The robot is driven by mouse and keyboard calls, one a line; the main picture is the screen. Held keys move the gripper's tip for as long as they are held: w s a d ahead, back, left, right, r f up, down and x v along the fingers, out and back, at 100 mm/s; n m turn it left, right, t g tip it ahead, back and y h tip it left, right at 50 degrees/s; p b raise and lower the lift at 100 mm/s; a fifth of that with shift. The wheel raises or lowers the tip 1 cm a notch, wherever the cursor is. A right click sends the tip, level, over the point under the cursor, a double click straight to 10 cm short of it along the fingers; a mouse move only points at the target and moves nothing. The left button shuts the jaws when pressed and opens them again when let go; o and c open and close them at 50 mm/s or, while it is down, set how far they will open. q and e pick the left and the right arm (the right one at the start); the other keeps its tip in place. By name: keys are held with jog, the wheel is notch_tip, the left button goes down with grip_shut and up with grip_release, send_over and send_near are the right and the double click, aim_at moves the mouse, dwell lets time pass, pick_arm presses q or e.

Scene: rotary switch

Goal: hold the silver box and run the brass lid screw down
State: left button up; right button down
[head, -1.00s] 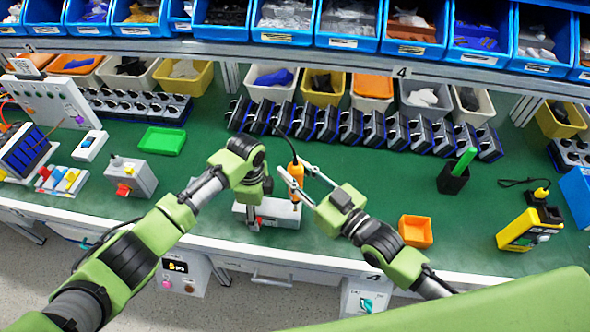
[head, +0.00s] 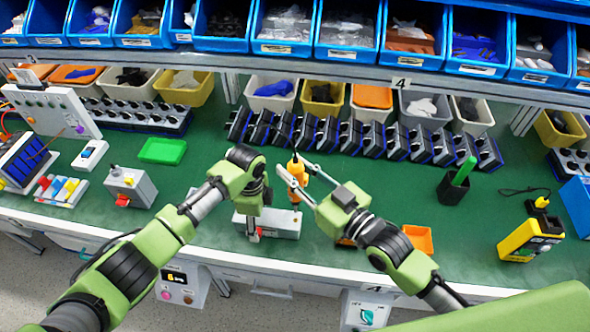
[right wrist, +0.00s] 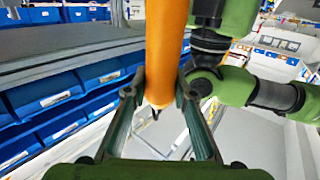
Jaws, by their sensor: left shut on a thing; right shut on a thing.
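The silver box (head: 283,226) sits on the green bench near its front edge. My left gripper (head: 252,233) is shut on the box's left part, reaching down from above. My right gripper (head: 298,178) is shut on an orange screwdriver (head: 297,166), which stands nearly upright with its tip down over the right part of the box. In the right wrist view the orange handle (right wrist: 164,60) is between the two fingers. The brass lid screw is too small or hidden to make out, and I cannot tell whether the tip touches it.
An orange tray (head: 418,239) lies right of the box, partly behind my right arm. A black holder (head: 452,189) with a green item and a yellow device (head: 528,241) stand farther right. A grey box with a red button (head: 130,187) is at left. Several dark switch units line the back.

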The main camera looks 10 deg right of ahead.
pick_arm(q)
jog(key=o, duration=1.7)
